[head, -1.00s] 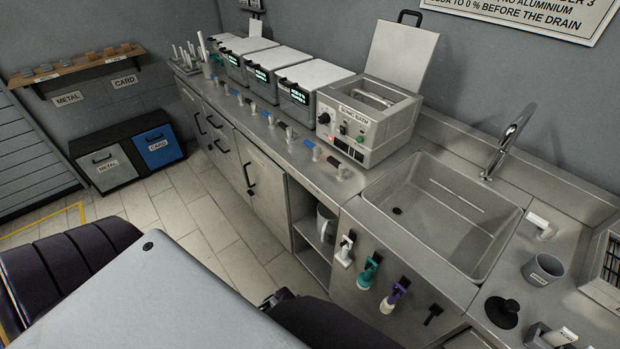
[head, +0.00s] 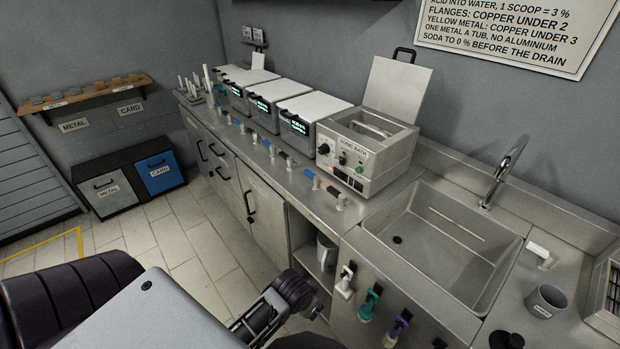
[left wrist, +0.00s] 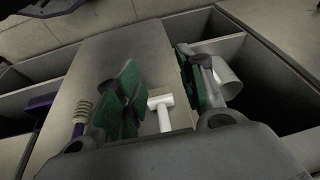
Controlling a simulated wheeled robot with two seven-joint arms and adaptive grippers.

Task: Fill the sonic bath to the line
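The sonic bath (head: 366,150) stands on the counter left of the sink, its lid (head: 396,84) raised. Its water level and fill line cannot be made out. A grey jug (head: 326,252) stands in the open shelf below the counter. In the left wrist view, a grey cylinder, apparently this jug (left wrist: 228,80), is partly hidden behind the right finger. My left gripper (left wrist: 158,64) is open, with green pads apart and nothing held. A white-handled tool (left wrist: 161,108) shows beyond the gap. The sink (head: 440,235) has a tap (head: 505,170) over it. My right gripper is not in view.
White, teal (head: 370,302) and purple (head: 397,328) tools hang on the front below the sink. Several lidded tubs (head: 268,98) line the counter, with small valves along its edge. A grey cup (head: 545,300) stands right of the sink. The floor before the cabinets is clear.

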